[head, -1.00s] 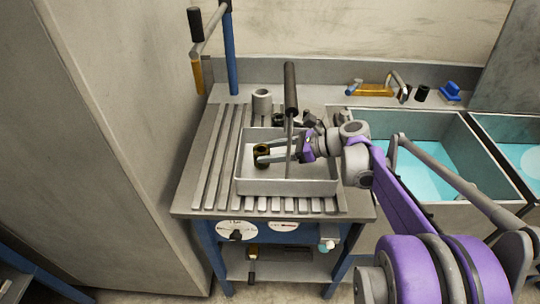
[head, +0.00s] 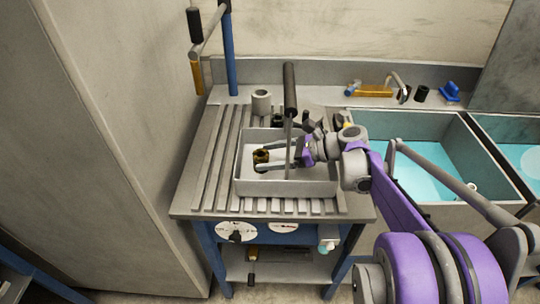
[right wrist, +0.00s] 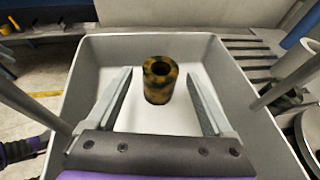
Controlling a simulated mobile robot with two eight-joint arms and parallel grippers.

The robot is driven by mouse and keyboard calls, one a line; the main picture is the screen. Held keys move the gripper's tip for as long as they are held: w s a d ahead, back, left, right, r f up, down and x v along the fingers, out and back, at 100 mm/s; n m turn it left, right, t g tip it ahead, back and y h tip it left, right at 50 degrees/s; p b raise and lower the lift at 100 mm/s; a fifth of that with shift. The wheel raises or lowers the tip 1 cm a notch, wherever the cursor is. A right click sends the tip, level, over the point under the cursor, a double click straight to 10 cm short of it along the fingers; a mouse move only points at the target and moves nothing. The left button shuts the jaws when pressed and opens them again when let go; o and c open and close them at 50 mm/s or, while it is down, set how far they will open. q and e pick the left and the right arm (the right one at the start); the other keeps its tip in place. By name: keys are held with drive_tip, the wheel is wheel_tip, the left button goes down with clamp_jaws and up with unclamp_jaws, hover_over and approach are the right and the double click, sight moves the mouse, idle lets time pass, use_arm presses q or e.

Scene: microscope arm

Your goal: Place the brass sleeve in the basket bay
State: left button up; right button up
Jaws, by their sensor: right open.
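The brass sleeve (head: 261,157), a short hollow cylinder mottled yellow and dark green, stands upright on the pale floor of a grey open-topped bay (head: 285,188). In the right wrist view the sleeve (right wrist: 160,84) shows its open top, with the bay's walls around it. My right gripper (right wrist: 157,85) is open, with its fingers on either side of the sleeve and a visible gap to each. In the head view my right gripper (head: 265,160) reaches into the bay from the right. My left gripper is not in view.
A rod with a dark grip (head: 290,88) rises in front of my right gripper. A grey cylinder (head: 261,101) stands behind the bay on the slatted bench (head: 208,165). A blue post (head: 231,60) stands at the back left. A sink basin (head: 435,150) lies to the right.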

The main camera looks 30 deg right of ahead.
drive_tip(key=v, duration=1.2)
drive_tip(key=shift+d, duration=0.1)
